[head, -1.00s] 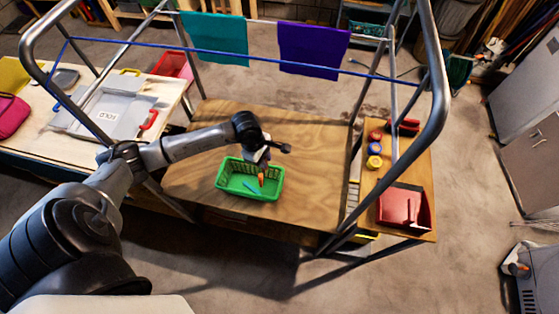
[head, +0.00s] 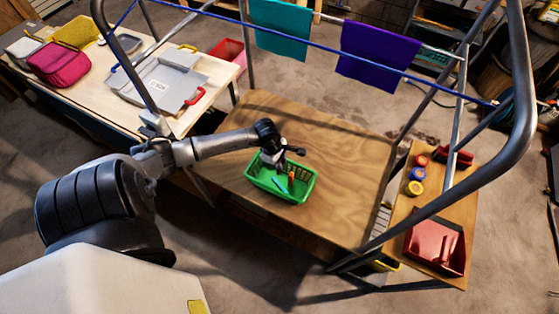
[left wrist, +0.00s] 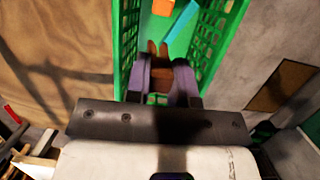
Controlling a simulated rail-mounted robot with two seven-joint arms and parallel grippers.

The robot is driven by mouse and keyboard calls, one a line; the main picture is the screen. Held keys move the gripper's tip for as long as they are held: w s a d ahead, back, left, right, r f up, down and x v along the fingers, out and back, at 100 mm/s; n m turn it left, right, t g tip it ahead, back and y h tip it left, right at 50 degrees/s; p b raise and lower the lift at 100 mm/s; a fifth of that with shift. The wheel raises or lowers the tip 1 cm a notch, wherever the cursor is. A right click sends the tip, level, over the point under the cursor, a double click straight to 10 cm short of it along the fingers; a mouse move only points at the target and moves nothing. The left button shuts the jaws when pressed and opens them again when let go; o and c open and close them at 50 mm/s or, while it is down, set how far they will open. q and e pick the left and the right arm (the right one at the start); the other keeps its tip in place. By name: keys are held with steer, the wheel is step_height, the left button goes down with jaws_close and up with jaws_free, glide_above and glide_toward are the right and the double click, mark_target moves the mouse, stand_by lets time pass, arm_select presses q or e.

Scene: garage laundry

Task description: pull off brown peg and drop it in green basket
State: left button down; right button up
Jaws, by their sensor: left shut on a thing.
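The green basket (head: 304,191) stands on a wooden table; its slotted walls (left wrist: 215,35) also fill the top of the left wrist view. My left gripper (head: 276,160) is at the basket's far left part, pointing down. In the left wrist view my left gripper (left wrist: 161,73) is shut on the brown peg (left wrist: 157,47), whose two prongs stick out past the fingers over the basket's inside. An orange peg (head: 291,177) and a blue peg (head: 278,183) lie in the basket. My right gripper is not in view.
A metal frame with a blue line (head: 300,42) stands around the table (head: 345,160). A teal cloth (head: 280,28) and a purple cloth (head: 378,57) hang at the back. A side shelf at right holds a red bin (head: 435,245) and several small round lids. The wooden table top is mostly clear.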

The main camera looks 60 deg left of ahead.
arm_select(q)
steer(key=shift+f+b, duration=0.75)
steer(key=shift+f, duration=0.65)
steer(key=c, duration=0.9)
jaws_free()
steer(key=shift+r, duration=0.15)
steer(key=v, duration=1.3)
steer(key=shift+r, duration=0.3)
steer(key=shift+a, duration=0.2)
